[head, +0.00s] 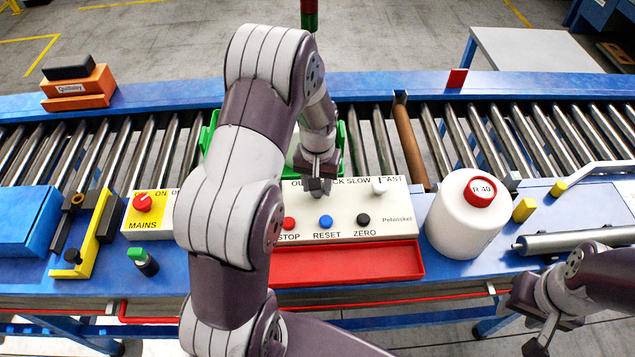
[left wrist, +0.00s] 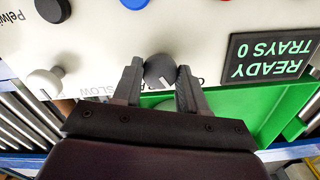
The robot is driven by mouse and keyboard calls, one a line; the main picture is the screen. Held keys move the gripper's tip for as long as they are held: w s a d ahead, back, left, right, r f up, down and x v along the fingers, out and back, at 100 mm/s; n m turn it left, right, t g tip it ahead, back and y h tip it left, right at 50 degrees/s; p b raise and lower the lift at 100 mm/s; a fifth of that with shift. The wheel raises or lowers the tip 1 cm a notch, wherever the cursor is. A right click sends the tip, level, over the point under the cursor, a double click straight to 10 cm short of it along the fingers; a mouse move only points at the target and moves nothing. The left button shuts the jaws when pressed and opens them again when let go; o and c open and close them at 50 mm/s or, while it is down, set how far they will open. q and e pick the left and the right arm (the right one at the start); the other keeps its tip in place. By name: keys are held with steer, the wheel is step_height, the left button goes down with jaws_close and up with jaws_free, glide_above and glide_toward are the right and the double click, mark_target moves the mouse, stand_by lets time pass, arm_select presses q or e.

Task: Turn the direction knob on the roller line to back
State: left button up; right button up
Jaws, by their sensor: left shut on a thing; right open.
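The direction knob (left wrist: 160,70) is a round dark grey knob with a short white mark, on the cream control panel (head: 350,229). In the left wrist view the knob sits between the two fingers of my left gripper (left wrist: 158,80), which is shut on it. In the head view my left gripper (head: 318,186) points down at the panel's back edge and hides the knob. The panel lettering near it is partly covered; "OUT" and "CK" show in the head view. My right gripper (head: 538,335) is open and empty at the lower right, off the table's front edge.
A white speed knob (head: 380,186) sits to the right, with red, blue (head: 326,222) and black buttons in front. A green tray (left wrist: 215,108) lies beyond the panel. A white bobbin (head: 465,222) stands right of the panel and a red tray (head: 350,264) lies before it.

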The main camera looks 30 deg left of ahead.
arm_select(q)
steer(key=m, duration=0.7)
steer(key=shift+w, duration=0.1)
steer(key=m, duration=0.4)
steer(key=shift+b, duration=0.35)
steer(key=shift+r+m, duration=0.1)
steer(key=shift+m, duration=1.7)
steer(key=o, duration=1.1)
steer(key=shift+c, duration=0.2)
step_height(320, 180, up, 13)
steer(key=b, duration=0.1)
steer(key=shift+f, duration=0.2)
